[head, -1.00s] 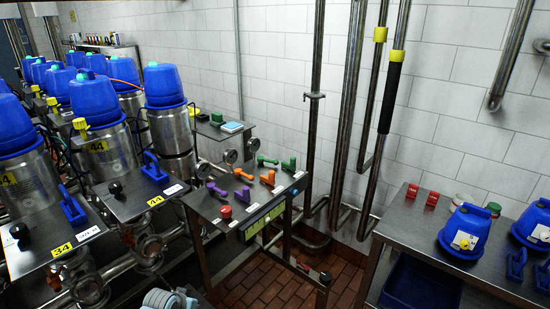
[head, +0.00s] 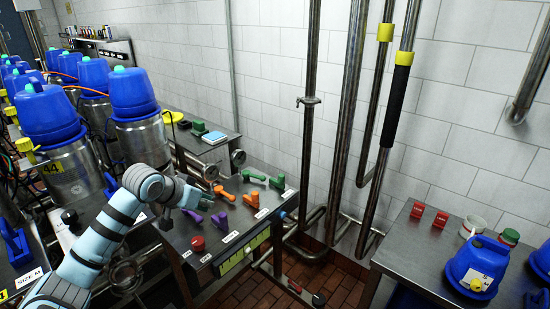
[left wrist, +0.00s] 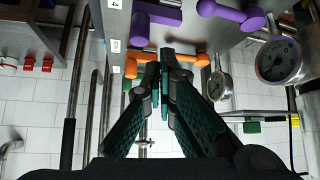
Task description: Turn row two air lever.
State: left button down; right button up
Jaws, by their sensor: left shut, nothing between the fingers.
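A sloped metal panel (head: 178,232) carries purple levers (head: 220,219), orange levers (head: 251,198) and green levers (head: 277,182) in pairs. Their labels are too small to read for which one is the row two air lever. My left gripper (head: 204,196) is over the panel's left side, near the purple and orange levers. In the left wrist view it (left wrist: 163,62) is shut and empty, its fingertips overlapping the orange levers (left wrist: 200,59); contact cannot be told. Purple levers (left wrist: 232,13) show above it there. The green levers are mostly hidden by the fingers. My right gripper is out of view.
Round gauges (head: 238,158) stand behind the panel. Blue-topped steel vessels (head: 135,95) fill the left. Vertical pipes (head: 345,120) rise behind; a table (head: 395,240) with blue items is on the right.

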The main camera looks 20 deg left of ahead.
aim_at(246, 174)
jog(key=z, duration=0.05)
jog(key=i, duration=0.95)
jog(key=u, duration=0.1)
